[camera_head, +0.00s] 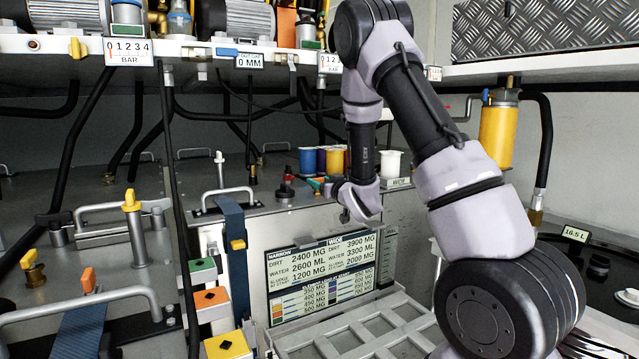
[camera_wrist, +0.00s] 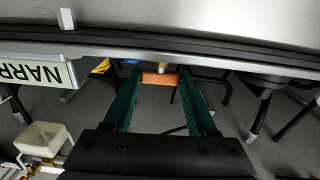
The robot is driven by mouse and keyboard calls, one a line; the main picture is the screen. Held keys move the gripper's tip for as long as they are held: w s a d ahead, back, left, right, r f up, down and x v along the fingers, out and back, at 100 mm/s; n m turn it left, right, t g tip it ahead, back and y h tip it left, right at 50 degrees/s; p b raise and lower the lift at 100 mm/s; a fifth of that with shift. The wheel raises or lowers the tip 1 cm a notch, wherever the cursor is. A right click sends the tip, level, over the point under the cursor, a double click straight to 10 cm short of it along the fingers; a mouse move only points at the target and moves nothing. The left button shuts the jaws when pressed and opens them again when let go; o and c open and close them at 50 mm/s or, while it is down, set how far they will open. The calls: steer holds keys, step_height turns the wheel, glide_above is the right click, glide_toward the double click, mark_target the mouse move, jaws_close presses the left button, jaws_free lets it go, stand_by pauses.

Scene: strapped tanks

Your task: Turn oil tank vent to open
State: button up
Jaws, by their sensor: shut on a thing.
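My gripper (camera_wrist: 160,82) has its green fingers shut on an orange handle (camera_wrist: 158,78) in the wrist view. The handle spans the gap between the fingertips, with a small brass-coloured part behind it. In the head view my gripper (camera_head: 316,185) is small, at the far side above the board, and my wrist partly hides what it holds. No label on the held handle can be read, so I cannot tell from text whether it is the oil tank vent. A red-topped knob (camera_head: 286,180) stands just left of the fingers.
Blue and yellow cups (camera_head: 320,160) stand behind my gripper. A shelf edge (camera_head: 250,62) overhangs, and black hoses hang below it.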

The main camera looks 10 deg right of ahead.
steer(key=shift+y, duration=0.3)
steer(key=o, duration=1.4)
steer(key=shift+c, duration=0.2)
steer(key=v, duration=1)
steer(key=shift+s+d, duration=0.2)
steer(key=shift+s, duration=0.15)
steer(key=shift+r, duration=0.1)
